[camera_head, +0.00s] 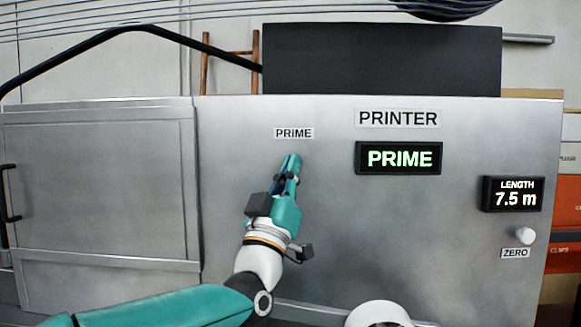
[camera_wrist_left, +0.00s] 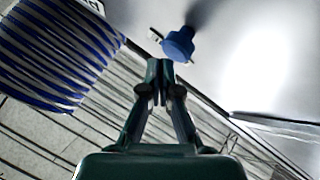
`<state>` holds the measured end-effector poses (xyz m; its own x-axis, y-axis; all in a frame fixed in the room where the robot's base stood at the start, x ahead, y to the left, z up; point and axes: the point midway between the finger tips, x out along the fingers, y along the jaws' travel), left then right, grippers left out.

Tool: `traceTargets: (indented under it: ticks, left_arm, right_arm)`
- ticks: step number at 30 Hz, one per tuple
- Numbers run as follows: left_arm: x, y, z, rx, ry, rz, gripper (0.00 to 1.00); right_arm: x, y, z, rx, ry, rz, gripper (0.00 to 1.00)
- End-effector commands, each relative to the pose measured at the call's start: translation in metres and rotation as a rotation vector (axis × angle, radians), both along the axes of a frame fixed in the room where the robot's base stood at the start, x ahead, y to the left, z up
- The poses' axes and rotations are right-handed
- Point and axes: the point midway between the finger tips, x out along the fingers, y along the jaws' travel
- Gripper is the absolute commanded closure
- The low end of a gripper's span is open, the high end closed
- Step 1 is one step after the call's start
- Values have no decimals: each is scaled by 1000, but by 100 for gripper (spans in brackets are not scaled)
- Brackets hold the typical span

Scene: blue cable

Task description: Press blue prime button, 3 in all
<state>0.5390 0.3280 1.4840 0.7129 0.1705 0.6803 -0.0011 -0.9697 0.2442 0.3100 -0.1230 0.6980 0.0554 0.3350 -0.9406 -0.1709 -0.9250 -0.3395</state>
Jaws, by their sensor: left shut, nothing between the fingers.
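The blue prime button (camera_wrist_left: 180,43) shows in the left wrist view as a round blue knob on the grey panel, just beyond and slightly right of my fingertips. My left gripper (camera_head: 291,160) is shut and empty, pointing up at the panel below the small PRIME label (camera_head: 294,133). It also shows in the left wrist view (camera_wrist_left: 159,72) with its fingertips together. In the head view the button cannot be made out; my gripper covers that area. I cannot tell whether the fingertips touch the button. My right gripper is not in view.
The printer display (camera_head: 399,158) reads PRIME in green. A length display (camera_head: 513,194) reads 7.5 m, with a white knob (camera_head: 526,236) above the ZERO label (camera_head: 515,253). A blue-and-white striped coil (camera_wrist_left: 55,55) is at the left of the wrist view.

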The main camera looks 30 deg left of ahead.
Motion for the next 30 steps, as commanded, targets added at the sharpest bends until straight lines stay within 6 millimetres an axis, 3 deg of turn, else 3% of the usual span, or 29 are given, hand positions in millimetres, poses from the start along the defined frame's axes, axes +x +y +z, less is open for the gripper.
traceTargets:
  ticks: [30]
  left_arm:
    - [8,5,0,1,0,1,100]
  right_arm:
    - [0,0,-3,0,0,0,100]
